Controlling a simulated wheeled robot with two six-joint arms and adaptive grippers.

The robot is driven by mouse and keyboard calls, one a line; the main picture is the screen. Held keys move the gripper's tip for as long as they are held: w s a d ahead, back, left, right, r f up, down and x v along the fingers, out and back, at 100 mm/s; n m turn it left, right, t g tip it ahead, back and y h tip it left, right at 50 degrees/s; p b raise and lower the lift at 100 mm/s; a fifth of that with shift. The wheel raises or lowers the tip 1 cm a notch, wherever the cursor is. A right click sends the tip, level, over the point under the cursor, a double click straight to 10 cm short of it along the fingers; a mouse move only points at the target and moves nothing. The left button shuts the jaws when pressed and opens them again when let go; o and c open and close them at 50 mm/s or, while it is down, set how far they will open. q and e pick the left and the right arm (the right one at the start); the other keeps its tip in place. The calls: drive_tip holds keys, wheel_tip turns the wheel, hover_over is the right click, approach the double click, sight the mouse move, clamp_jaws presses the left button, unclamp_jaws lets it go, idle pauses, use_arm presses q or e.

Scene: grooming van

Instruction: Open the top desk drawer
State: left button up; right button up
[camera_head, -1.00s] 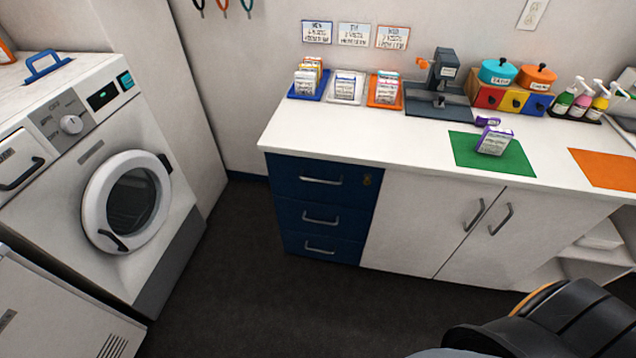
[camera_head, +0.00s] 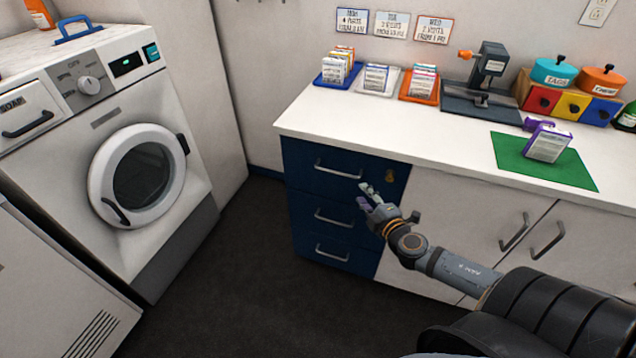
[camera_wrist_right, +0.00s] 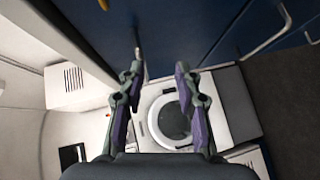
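The top desk drawer (camera_head: 318,154) is the uppermost of the blue drawers under the white counter, and its front is flush and shut. Its grey bar handle (camera_head: 336,171) is uncovered, with a brass lock (camera_head: 390,176) to its right. My right gripper (camera_head: 364,195) is in front of the drawers, just right of and slightly below that handle. In the right wrist view the fingers of my right gripper (camera_wrist_right: 159,68) are apart with nothing clearly between them. A pale bar shows beside the left fingertip; I cannot tell whether they touch. My left gripper is not in view.
The middle drawer (camera_head: 312,211) and bottom drawer (camera_head: 308,245) are shut below. White cupboard doors (camera_head: 470,215) stand to the right. The counter (camera_head: 430,125) bears packets, trays and a green mat (camera_head: 575,173). A washing machine (camera_head: 70,170) stands left, with clear dark floor (camera_head: 235,270) between.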

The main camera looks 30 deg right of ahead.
sight(339, 174)
drive_tip(key=shift+n+t+y, duration=0.5)
drive_tip(key=shift+n+y, duration=0.1)
drive_tip(key=shift+y, duration=0.1)
drive_tip(key=w+a, duration=0.1)
drive_tip(key=w, duration=0.2)
drive_tip(key=w+r+p, duration=0.1)
drive_tip(key=w, duration=0.2)
drive_tip(key=w+a+r+p, duration=0.1)
drive_tip(key=w, duration=0.3)
drive_tip(key=shift+w+a, duration=0.1)
drive_tip(key=shift+a, duration=0.2)
drive_tip(key=shift+w+f, duration=0.3)
drive_tip(key=shift+w, duration=0.25)
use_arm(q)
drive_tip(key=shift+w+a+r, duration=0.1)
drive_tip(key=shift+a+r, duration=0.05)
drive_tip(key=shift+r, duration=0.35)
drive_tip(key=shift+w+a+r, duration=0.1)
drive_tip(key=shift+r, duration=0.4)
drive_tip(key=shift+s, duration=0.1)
use_arm(e)
clamp_jaws()
